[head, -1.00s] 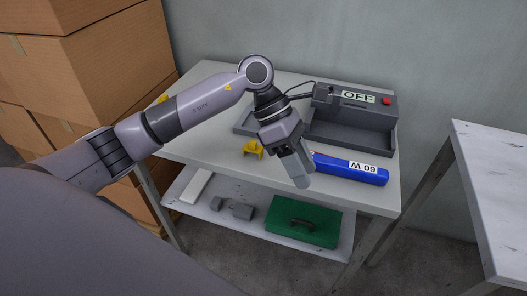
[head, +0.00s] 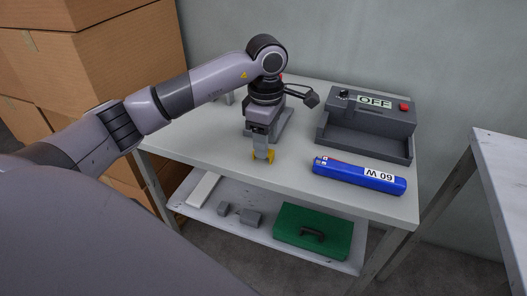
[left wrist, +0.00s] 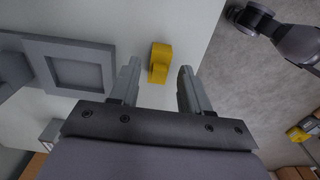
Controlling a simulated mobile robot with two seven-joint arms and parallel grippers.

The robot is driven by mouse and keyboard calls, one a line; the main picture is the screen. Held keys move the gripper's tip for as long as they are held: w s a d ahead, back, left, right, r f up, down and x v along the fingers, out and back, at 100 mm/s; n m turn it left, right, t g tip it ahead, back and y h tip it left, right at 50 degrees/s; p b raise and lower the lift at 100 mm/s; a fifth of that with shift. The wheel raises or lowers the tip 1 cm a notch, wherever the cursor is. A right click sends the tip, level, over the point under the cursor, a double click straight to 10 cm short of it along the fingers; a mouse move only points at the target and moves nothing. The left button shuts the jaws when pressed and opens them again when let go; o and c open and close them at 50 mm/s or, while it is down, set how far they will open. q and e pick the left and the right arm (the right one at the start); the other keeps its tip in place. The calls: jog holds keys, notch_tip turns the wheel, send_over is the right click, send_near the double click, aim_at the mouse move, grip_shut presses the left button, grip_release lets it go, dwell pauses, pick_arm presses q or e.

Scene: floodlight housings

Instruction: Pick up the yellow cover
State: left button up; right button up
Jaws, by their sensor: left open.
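The yellow cover (head: 271,156) lies on the grey table, partly hidden behind my left gripper in the head view. In the left wrist view the small yellow cover (left wrist: 160,62) shows on the pale tabletop, between the lines of the two fingers and near their tips. My left gripper (head: 263,152) points down at the cover. In the left wrist view its fingers (left wrist: 159,68) are apart, with a gap on each side of the cover. I cannot tell whether the tips reach down to its height. My right gripper is not seen.
A grey frame (left wrist: 92,52) lies beside the cover. A green case (head: 313,232) sits on the lower shelf. Cardboard boxes (head: 110,50) stand left.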

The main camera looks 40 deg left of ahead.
pick_arm(q)
jog(key=shift+f, duration=0.3)
grip_shut()
jog(key=shift+r, duration=0.15)
notch_tip(320, 180, up, 20)
jog(key=p, duration=0.4)
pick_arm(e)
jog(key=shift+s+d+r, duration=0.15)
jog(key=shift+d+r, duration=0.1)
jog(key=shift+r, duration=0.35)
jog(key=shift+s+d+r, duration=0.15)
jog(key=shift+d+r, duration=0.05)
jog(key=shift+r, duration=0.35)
